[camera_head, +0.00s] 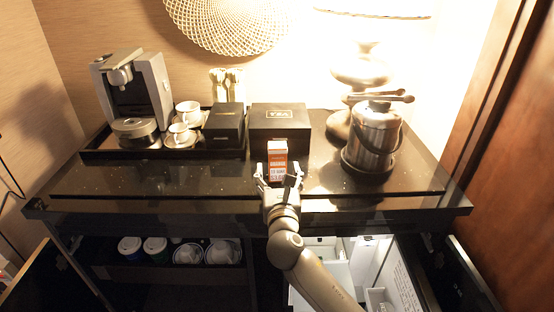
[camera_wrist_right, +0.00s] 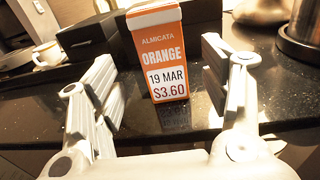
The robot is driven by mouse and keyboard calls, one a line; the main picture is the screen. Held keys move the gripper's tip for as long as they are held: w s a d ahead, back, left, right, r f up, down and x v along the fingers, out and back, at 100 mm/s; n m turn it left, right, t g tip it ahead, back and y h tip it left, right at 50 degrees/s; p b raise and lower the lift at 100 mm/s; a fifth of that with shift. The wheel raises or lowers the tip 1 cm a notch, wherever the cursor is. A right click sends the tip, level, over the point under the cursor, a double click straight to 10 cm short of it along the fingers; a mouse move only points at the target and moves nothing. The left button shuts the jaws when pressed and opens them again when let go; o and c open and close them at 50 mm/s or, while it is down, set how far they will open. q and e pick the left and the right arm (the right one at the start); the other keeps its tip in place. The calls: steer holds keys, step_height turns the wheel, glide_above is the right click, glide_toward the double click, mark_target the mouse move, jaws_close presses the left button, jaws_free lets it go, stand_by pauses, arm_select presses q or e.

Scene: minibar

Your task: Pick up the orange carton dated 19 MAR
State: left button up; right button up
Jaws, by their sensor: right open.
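The orange carton (camera_head: 278,158) stands upright on the dark counter, in front of a black box. In the right wrist view the carton (camera_wrist_right: 163,55) has a white top and a label reading ALMICATA ORANGE, 19 MAR, $3.60. My right gripper (camera_head: 279,178) is open in front of the carton. In the wrist view its two fingers (camera_wrist_right: 160,95) are spread to the left and right, with the carton between and a little beyond them. My left gripper is not in view.
A black box (camera_head: 280,118) stands behind the carton. A coffee machine (camera_head: 132,95), cups (camera_head: 187,112) and a black container (camera_head: 224,128) sit on a tray at left. A metal ice bucket (camera_head: 374,138) stands at right. Open cabinets lie below the counter (camera_head: 400,179).

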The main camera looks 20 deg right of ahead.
mark_target(278, 163)
steer(key=shift+x, duration=3.2)
steer(key=shift+d+r, duration=0.15)
steer(key=shift+r, duration=0.05)
steer(key=c, duration=1.2)
